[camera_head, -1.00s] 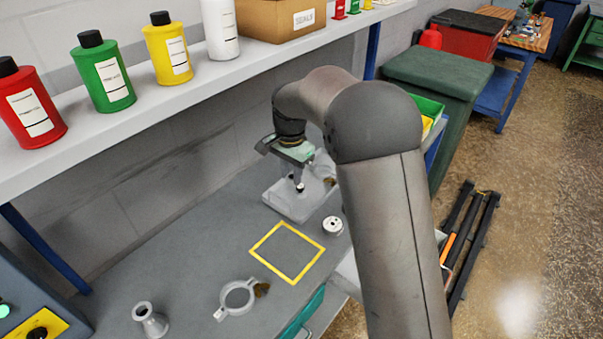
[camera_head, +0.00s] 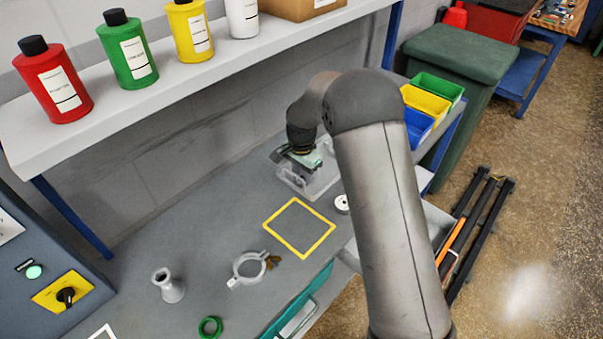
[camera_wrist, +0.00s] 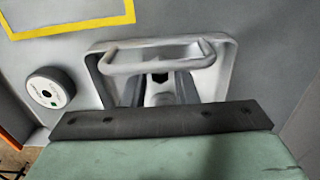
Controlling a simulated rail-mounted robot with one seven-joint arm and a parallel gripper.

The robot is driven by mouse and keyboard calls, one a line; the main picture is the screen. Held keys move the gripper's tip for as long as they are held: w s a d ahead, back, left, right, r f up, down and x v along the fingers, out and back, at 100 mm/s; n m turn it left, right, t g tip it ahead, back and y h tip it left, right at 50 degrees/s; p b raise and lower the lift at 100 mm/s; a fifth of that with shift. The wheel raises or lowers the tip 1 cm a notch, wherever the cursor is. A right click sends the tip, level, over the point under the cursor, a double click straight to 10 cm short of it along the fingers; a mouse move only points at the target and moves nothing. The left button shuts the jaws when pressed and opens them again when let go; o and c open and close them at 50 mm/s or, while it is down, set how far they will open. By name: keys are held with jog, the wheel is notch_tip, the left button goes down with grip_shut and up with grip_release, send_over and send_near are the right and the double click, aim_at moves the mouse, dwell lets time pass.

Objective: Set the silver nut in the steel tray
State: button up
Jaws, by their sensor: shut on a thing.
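The pale steel tray (camera_head: 292,184) stands on the bench near the wall, partly behind my arm. In the wrist view its light rim (camera_wrist: 232,62) and a rounded bar fill the middle. My gripper (camera_head: 307,172) is over the tray, pointing down. In the wrist view the gripper (camera_wrist: 160,92) shows its fingers close together, over the inside of the tray. It is shut on a small piece, taken as the silver nut (camera_wrist: 160,77), which shows only as a dark bit at the fingertips. I cannot tell whether it touches the tray floor.
A round white-and-dark piece (camera_wrist: 50,90) lies beside the tray. A yellow square outline (camera_head: 299,228) marks the bench. A ring clamp (camera_head: 248,268), a flanged pipe piece (camera_head: 167,286) and a green ring (camera_head: 210,327) lie nearer. A shelf with bottles (camera_head: 53,80) overhangs the back.

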jog(key=shift+f, duration=0.2)
jog(key=o, duration=1)
jog(key=shift+r, duration=0.1)
